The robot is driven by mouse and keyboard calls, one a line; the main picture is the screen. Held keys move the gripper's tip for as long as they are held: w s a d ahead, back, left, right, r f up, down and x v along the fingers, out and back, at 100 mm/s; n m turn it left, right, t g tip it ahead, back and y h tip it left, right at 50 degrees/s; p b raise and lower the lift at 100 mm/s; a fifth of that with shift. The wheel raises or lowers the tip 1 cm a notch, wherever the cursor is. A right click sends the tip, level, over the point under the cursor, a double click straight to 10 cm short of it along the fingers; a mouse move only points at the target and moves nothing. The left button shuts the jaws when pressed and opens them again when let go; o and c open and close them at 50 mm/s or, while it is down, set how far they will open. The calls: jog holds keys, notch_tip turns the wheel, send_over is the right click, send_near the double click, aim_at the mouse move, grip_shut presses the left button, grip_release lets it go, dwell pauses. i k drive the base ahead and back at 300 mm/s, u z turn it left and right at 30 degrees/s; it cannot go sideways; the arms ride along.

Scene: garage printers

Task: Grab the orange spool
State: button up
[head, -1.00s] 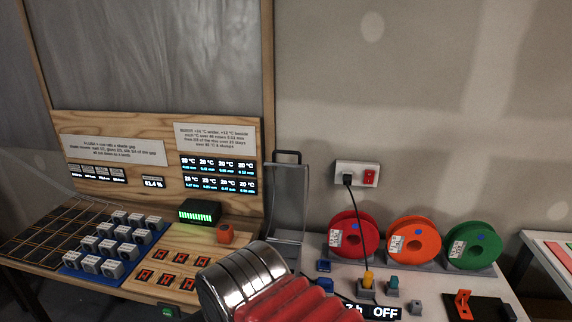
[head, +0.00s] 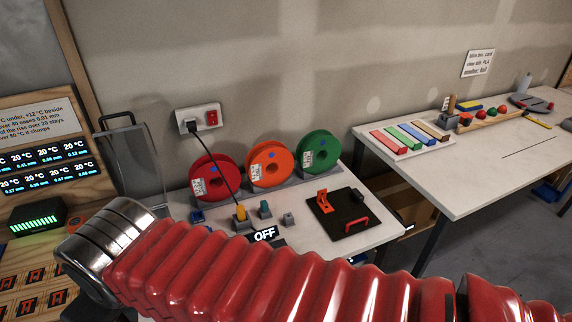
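The orange spool (head: 284,163) stands upright on a grey holder at the back of the white table, between the red spool (head: 196,178) on its left and the green spool (head: 332,151) on its right. It has a white label on its left side and a blue mark. My arm, in a red ribbed sleeve, crosses the bottom of the head view, with a metal cuff at its left end. My gripper's fingers do not show. The arm is in front of the spools and apart from them.
A wall socket (head: 199,118) has a black cord running down past the red spool to a yellow plug (head: 240,213). A black plate (head: 350,213) with an orange bracket and red handle lies right. A second table (head: 478,173) stands further right. A clear panel (head: 131,160) stands left.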

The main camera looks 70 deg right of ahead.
aim_at(263, 154)
jog(key=z, duration=1.65)
jog(key=k, duration=0.95)
jog(key=z, duration=0.35)
jog(key=i, duration=0.95)
jog(key=u, duration=0.05)
